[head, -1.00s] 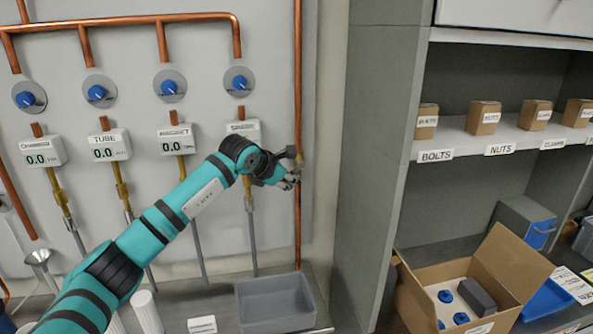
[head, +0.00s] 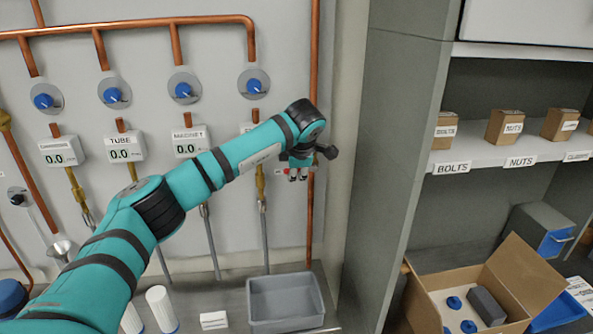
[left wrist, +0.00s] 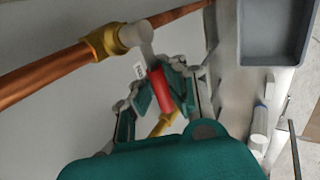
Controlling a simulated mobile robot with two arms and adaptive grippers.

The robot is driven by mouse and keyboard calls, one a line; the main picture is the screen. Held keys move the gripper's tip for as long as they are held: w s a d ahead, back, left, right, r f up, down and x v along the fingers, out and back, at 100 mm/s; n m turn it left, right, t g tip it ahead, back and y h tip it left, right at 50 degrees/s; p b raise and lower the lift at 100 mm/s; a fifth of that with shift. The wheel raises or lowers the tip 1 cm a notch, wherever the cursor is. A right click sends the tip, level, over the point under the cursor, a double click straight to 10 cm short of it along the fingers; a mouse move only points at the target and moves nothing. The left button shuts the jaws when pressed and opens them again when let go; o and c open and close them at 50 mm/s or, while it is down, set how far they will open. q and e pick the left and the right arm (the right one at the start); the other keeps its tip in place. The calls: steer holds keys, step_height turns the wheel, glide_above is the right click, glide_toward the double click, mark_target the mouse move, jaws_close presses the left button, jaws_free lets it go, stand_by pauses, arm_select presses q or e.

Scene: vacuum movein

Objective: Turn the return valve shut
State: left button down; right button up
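The valve has a red handle (left wrist: 160,90) beside a brass fitting (left wrist: 104,43) on a copper pipe (left wrist: 45,80), all clear in the left wrist view. My left gripper (left wrist: 161,88) has its two fingers drawn in on either side of the red handle and appears shut on it. In the head view my left gripper (head: 298,174) points down just left of the vertical copper pipe (head: 313,70). The handle is mostly hidden there by the gripper and wrist. My right gripper is not in view.
Several blue knobs (head: 254,84) and readout boxes (head: 190,142) line the wall panel. A grey bin (head: 287,322) stands on the counter below my gripper. A tall grey cabinet side (head: 390,170) stands to the right, with an open cardboard box (head: 530,290) beyond it.

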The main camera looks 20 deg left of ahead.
arm_select(q)
steer(key=shift+r, duration=0.35)
steer(key=c, duration=1.6)
jaws_free()
steer(key=shift+d, duration=0.15)
steer(key=v, duration=1.2)
steer(key=shift+d, duration=0.1)
